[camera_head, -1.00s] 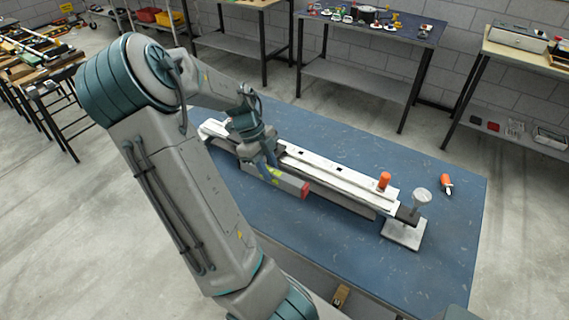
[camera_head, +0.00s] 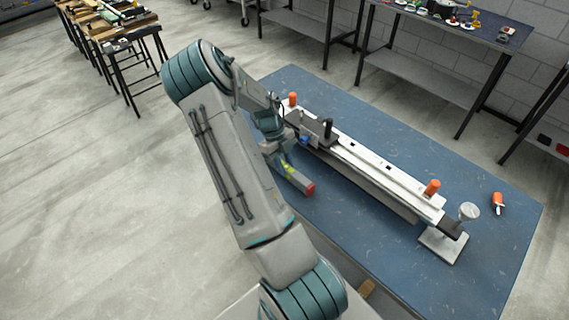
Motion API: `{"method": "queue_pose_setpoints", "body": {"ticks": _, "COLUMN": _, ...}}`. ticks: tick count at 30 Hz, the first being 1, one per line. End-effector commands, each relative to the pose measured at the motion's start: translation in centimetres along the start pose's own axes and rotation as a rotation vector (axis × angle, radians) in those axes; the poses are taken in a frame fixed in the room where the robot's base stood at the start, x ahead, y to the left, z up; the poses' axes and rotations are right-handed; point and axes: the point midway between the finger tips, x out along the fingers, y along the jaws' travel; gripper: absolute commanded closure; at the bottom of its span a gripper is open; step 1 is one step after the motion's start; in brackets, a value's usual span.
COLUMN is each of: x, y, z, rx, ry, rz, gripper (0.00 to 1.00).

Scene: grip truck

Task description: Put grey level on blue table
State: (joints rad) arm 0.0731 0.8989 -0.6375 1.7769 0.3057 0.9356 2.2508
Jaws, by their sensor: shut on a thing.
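The grey level (camera_head: 295,179) has a red end cap and a yellow-green patch. My gripper (camera_head: 280,158) is shut on it, near its far end. The level is at the near long edge of the blue table (camera_head: 397,254), in front of the long white fixture. Whether it touches the table top is hard to tell. My arm hides part of the gripper and the level's far end.
A long white rail fixture (camera_head: 375,167) with orange knobs runs along the blue table. A round-topped stand (camera_head: 442,243) is at its right end. An orange-handled tool (camera_head: 497,202) lies at the right. Blue surface is clear behind the rail.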

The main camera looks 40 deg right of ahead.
Motion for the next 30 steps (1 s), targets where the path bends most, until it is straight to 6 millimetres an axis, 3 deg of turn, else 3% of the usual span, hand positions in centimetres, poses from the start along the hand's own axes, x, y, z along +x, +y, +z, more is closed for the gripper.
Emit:
{"method": "queue_pose_setpoints", "body": {"ticks": 11, "x": 0.8, "y": 0.0, "z": 0.3, "rx": -0.001, "ry": -0.001, "rz": -0.001, "gripper": 1.00}}
{"method": "queue_pose_setpoints", "body": {"ticks": 12, "x": 0.6, "y": 0.0, "z": 0.3, "rx": -0.001, "ry": -0.001, "rz": -0.001, "gripper": 0.63}}
{"method": "queue_pose_setpoints", "body": {"ticks": 13, "x": 0.6, "y": 0.0, "z": 0.3, "rx": -0.001, "ry": -0.001, "rz": -0.001, "gripper": 0.54}}
{"method": "queue_pose_setpoints", "body": {"ticks": 14, "x": 0.6, "y": 0.0, "z": 0.3, "rx": -0.001, "ry": -0.001, "rz": -0.001, "gripper": 0.52}}
{"method": "queue_pose_setpoints", "body": {"ticks": 25, "x": 0.0, "y": 0.0, "z": 0.2, "rx": -0.001, "ry": -0.003, "rz": -0.002, "gripper": 0.52}}
{"method": "queue_pose_setpoints", "body": {"ticks": 30, "x": -2.8, "y": 0.0, "z": 0.3, "rx": -0.001, "ry": -0.006, "rz": -0.004, "gripper": 0.52}}
